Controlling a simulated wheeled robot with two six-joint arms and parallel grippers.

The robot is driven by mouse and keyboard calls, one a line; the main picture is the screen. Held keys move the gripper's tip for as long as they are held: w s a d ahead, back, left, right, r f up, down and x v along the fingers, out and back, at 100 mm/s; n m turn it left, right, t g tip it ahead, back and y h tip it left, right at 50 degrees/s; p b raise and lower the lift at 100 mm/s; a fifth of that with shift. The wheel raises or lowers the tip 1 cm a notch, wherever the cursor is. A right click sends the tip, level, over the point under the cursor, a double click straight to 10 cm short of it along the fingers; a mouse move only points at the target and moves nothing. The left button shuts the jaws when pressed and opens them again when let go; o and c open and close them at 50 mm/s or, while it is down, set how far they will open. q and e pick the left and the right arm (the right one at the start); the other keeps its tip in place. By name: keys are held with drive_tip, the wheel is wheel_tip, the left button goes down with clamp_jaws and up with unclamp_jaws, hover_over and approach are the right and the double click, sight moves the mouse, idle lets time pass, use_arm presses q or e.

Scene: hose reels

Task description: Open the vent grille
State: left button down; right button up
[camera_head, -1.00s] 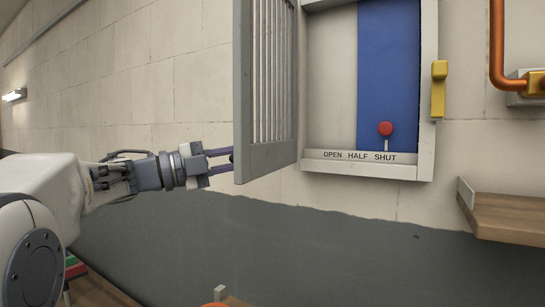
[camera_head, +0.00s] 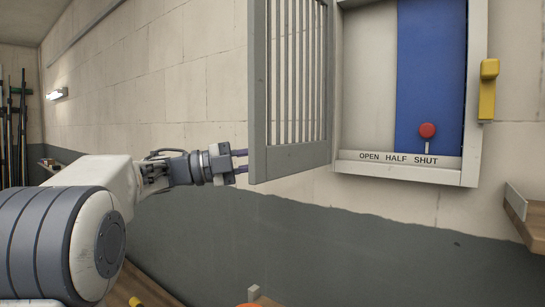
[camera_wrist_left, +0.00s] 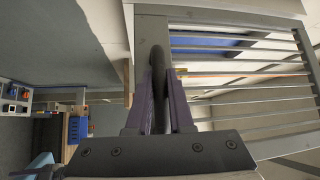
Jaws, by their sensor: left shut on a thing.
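The vent grille (camera_head: 290,158) is a grey barred door. It stands swung out to the left of its wall frame (camera_head: 408,169), with the opening uncovered. It also shows in the left wrist view (camera_wrist_left: 150,30), with its bars on the right. My left gripper (camera_head: 242,160) is at the grille's lower free edge. In the left wrist view its purple fingers (camera_wrist_left: 160,95) are shut on a dark curved handle (camera_wrist_left: 159,85) at the grille's edge. The handle is hidden in the head view. My right gripper is not in view.
Inside the opening are a pale panel, a blue panel (camera_head: 431,70) and a red-knobbed lever (camera_head: 427,131) above the word SHUT. A yellow handle (camera_head: 488,90) sits on the frame's right side. A wooden shelf (camera_head: 530,215) is at right.

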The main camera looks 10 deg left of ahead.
use_arm(q)
drive_tip(key=c, duration=0.8)
unclamp_jaws()
drive_tip(key=shift+s, duration=0.15)
drive_tip(key=shift+s+a+r, duration=0.1)
drive_tip(key=b+v, duration=0.2)
drive_tip(key=v, duration=0.8)
drive_tip(key=shift+a, duration=0.15)
